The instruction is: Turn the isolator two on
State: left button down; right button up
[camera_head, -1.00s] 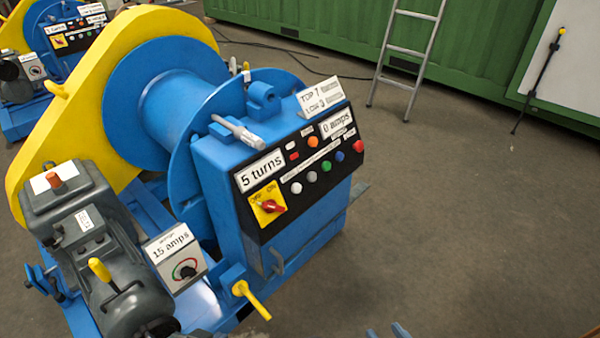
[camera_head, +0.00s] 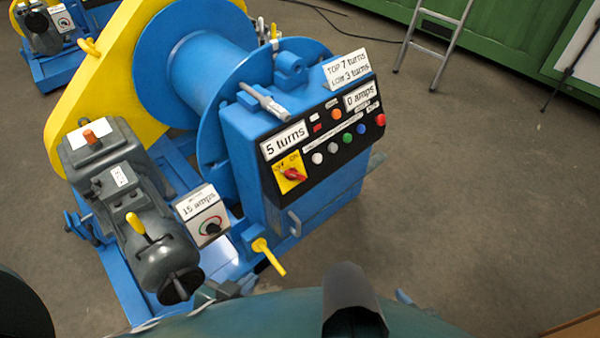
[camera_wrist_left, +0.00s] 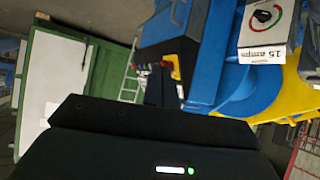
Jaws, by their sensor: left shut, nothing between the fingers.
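A blue winch carries a sloping black control panel (camera_head: 330,146) in the middle of the head view. A yellow OFF/ON plate with a red rotary knob (camera_head: 293,174) sits at the panel's lower left, under the "5 turns" label. I see no "two" marking, and the knob's exact setting is too small to read. In the left wrist view the red knob (camera_wrist_left: 165,64) and yellow plate (camera_wrist_left: 175,72) show partly behind my left gripper (camera_wrist_left: 160,86), which is shut, empty and apart from them.
Several coloured buttons (camera_head: 347,139) line the panel right of the knob. A "15 amps" box (camera_head: 203,215) and grey motor (camera_head: 135,215) stand left of it; a yellow lever (camera_head: 268,257) sticks out below. A ladder (camera_head: 432,45) stands behind. Floor to the right is clear.

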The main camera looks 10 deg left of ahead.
aim_at(291, 174)
jog(key=l+u, duration=0.35)
jog(key=k+l+u, duration=0.1)
jog(key=l+u, duration=0.25)
jog(key=k+l+u, duration=0.1)
jog(key=l+u, duration=0.25)
jog(key=i+l, duration=0.4)
